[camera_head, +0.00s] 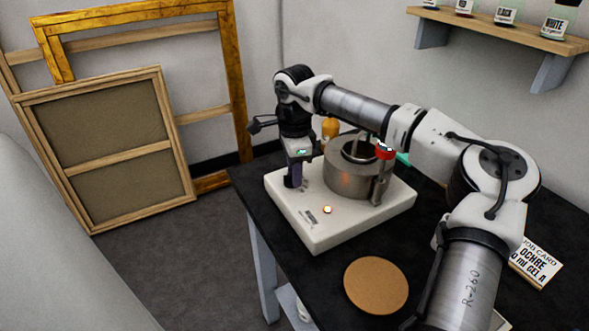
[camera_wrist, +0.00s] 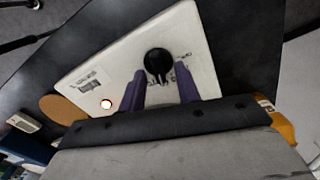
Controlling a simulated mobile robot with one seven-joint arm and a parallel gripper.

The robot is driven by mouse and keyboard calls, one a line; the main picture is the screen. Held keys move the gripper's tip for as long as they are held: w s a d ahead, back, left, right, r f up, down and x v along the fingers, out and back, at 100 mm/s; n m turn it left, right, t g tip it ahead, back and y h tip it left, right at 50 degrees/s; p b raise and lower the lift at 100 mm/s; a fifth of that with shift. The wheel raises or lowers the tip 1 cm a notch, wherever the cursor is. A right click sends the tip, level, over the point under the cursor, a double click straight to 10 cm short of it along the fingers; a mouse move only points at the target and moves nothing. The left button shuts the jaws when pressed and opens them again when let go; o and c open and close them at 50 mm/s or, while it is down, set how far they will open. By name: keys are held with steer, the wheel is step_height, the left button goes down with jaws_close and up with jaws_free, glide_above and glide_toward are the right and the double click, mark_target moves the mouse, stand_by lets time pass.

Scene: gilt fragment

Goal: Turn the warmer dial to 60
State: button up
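The warmer is a white slab (camera_head: 335,228) on the black table, with a round metal pot (camera_head: 350,178) on it and a lit orange lamp (camera_head: 327,209). The black round dial (camera_wrist: 158,61) shows in the wrist view, with marks beside it too small to read. My gripper (camera_wrist: 161,72) points down at the slab, its two purple fingers apart and empty, one on either side of the dial in the picture. I cannot tell how far above the dial the tips are. In the head view my gripper (camera_head: 293,184) stands at the slab's left part and the dial is hidden.
A round cork mat (camera_head: 376,285) lies in front of the warmer. A job card (camera_head: 536,262) reading OCHRE lies at the right. An orange bottle (camera_head: 330,128) stands behind the pot. Wooden frames (camera_head: 105,145) lean on the wall at left; a shelf (camera_head: 510,32) holds small jars.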

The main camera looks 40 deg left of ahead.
step_height(320, 180, up, 14)
steer(key=b, duration=0.1)
stand_by(0.5)
steer(key=shift+s+f, duration=0.1)
steer(key=shift+f, duration=0.05)
stand_by(0.3)
